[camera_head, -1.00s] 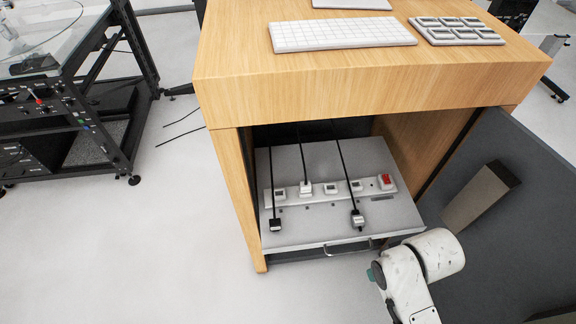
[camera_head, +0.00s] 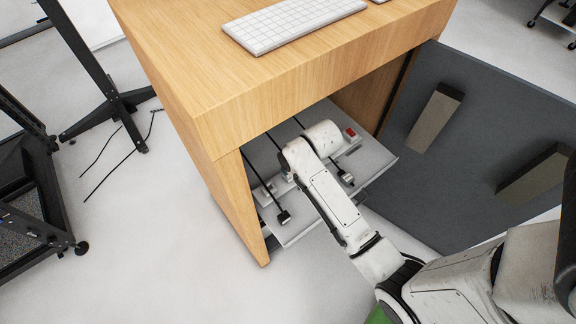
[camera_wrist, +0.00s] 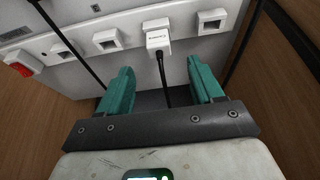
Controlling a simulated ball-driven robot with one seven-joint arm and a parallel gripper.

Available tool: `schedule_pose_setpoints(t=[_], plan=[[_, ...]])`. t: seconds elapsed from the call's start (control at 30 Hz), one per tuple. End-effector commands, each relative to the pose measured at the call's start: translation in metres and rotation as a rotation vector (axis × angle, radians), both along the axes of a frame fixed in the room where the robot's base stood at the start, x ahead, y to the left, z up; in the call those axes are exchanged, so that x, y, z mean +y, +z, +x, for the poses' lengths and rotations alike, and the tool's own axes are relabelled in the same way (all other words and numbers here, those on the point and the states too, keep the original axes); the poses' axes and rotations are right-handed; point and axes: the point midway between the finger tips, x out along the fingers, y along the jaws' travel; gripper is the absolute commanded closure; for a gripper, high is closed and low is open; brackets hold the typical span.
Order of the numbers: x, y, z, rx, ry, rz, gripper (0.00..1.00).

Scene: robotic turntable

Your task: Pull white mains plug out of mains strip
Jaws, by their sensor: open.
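The white mains plug (camera_wrist: 158,40) sits in the white mains strip (camera_wrist: 75,45), its black cable (camera_wrist: 165,90) running down between my fingers. My gripper (camera_wrist: 160,68) is open, with one teal finger on each side of the cable, just short of the plug. The plug is not between the fingertips in the picture, and I see no contact. In the head view the strip (camera_head: 350,149) shows on the pulled-out grey tray (camera_head: 376,160), but my arm hides the plug and my fingers.
Empty sockets (camera_wrist: 107,40) flank the plug, and a red switch (camera_wrist: 20,66) is at the strip's end. The wooden desk (camera_head: 230,90) is overhead; a dark open door (camera_head: 480,130) stands right.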

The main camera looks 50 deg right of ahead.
Motion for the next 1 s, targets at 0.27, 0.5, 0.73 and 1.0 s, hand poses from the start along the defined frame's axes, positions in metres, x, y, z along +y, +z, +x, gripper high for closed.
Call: schedule_pose_setpoints(t=[0.27,0.5,0.73,1.0], plan=[[-0.005,-0.045,0.018,0.002,-0.001,0.001,0.34],[-0.007,-0.067,0.027,0.001,0.000,0.000,0.34],[-0.008,-0.071,0.028,0.000,0.000,0.000,0.34],[-0.008,-0.071,0.028,0.000,0.000,0.000,0.46]])
